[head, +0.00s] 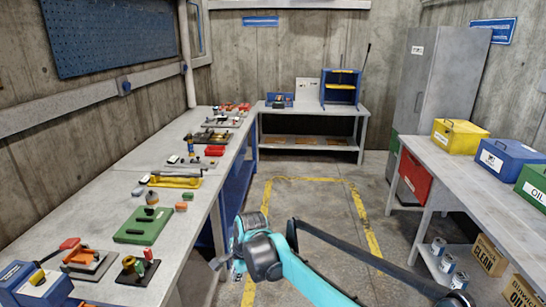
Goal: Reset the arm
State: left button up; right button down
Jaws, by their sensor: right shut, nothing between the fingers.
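My right arm comes in from the lower right, in teal and black, and bends over the floor near the left workbench's edge. My right gripper (222,263) is small and partly hidden behind my own wrist. It is shut and empty, beside the front edge of the left bench. Whether it touches the bench cannot be told. My left gripper is not in view.
The left workbench (118,192) carries a green plate (143,225) and several fixtures. A back table (310,144) holds a blue machine (342,88). The right bench (445,163) carries yellow, blue and green boxes. The yellow-marked floor (310,205) is clear.

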jog(key=s+d+r+n+t, duration=0.1)
jog(key=s+d+r+n, duration=0.25)
jog(key=d, duration=0.45)
jog(key=s+d+r+n+t, duration=0.1)
jog(key=s+d+r+n, duration=0.1)
jog(key=s+d, duration=0.45)
jog(key=s+d+f+n+t+h, duration=0.2)
jog(key=s+d+f+n, duration=0.2)
jog(key=s+d, duration=0.9)
jog(key=d+n, duration=0.1)
jog(key=n, duration=0.2)
jog(key=shift+d+t+h, duration=0.2)
jog(key=shift+t+h, duration=0.1)
jog(key=shift+h, duration=0.1)
jog(key=shift+s+n, duration=0.1)
jog(key=shift+n, duration=0.15)
